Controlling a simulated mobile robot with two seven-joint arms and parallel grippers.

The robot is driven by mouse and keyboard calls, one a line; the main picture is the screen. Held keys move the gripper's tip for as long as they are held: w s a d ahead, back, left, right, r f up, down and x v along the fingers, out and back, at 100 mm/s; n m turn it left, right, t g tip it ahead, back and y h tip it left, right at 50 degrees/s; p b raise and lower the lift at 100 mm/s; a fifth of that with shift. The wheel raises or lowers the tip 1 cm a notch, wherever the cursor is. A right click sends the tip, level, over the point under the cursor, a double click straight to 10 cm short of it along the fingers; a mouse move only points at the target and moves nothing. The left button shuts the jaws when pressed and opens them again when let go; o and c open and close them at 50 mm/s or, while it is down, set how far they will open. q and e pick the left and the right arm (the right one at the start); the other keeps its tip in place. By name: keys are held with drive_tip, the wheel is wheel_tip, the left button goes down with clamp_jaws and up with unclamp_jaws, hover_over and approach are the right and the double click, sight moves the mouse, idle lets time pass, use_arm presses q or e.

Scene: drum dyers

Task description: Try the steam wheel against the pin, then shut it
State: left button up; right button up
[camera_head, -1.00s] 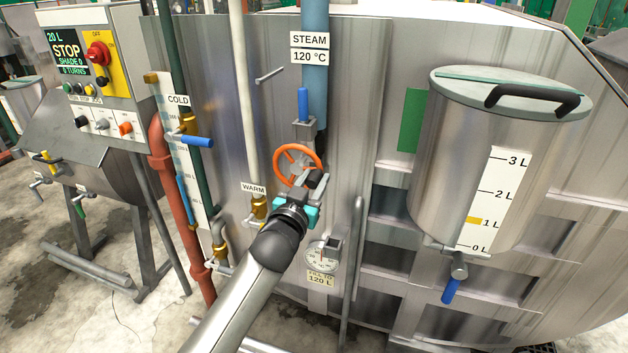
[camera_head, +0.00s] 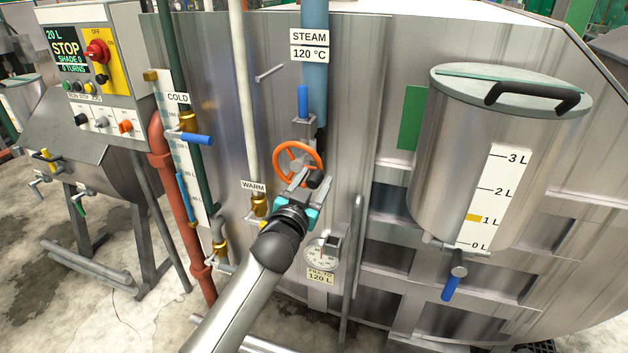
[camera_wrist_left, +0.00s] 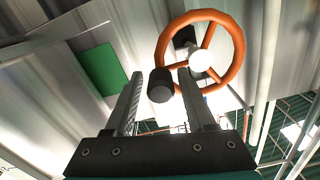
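The orange steam wheel (camera_head: 279,158) stands on the valve below the blue steam pipe (camera_head: 315,85). It also shows in the left wrist view (camera_wrist_left: 238,45), with a black knob (camera_wrist_left: 160,88) at its rim. My left gripper (camera_head: 304,181) is just below and in front of the wheel, at the knob. Its two fingers are apart, with the knob between or just beyond their tips; contact cannot be told. A blue handle (camera_head: 303,103) stands upright above the wheel. I cannot tell which part is the pin. My right gripper is not in view.
A gauge (camera_head: 321,254) sits below the wheel. The warm valve (camera_head: 259,206) and the cold valve's blue lever (camera_head: 196,139) are at the left. A lidded metal can (camera_head: 460,150) hangs at the right. A grey rod (camera_head: 269,73) juts out at upper left of the wheel.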

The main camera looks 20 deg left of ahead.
use_arm(q)
drive_tip(key=shift+o, duration=0.7)
drive_tip(key=shift+s, duration=0.15)
drive_tip(key=s, duration=1.5)
drive_tip(key=shift+a, duration=0.25)
drive_tip(key=s+f+g+b, duration=0.2)
drive_tip(key=s+f+g, duration=0.1)
drive_tip(key=f, duration=1)
drive_tip(key=s+f+g+b, duration=0.2)
drive_tip(key=s+f+g, duration=0.1)
drive_tip(key=f, duration=1.1)
drive_tip(key=s+f+g+b, duration=0.2)
drive_tip(key=s+f, duration=0.1)
drive_tip(key=f, duration=1)
drive_tip(key=s+f+g+b, duration=0.3)
drive_tip(key=s+f+g, duration=0.1)
drive_tip(key=s+f, duration=0.8)
drive_tip(key=s+a+f+g+b, duration=0.1)
drive_tip(key=s+f+g, duration=0.4)
drive_tip(key=s+f, duration=0.7)
drive_tip(key=s+b, duration=0.1)
drive_tip(key=s, duration=0.6)
drive_tip(key=shift+y+b, duration=0.3)
drive_tip(key=shift+b, duration=0.1)
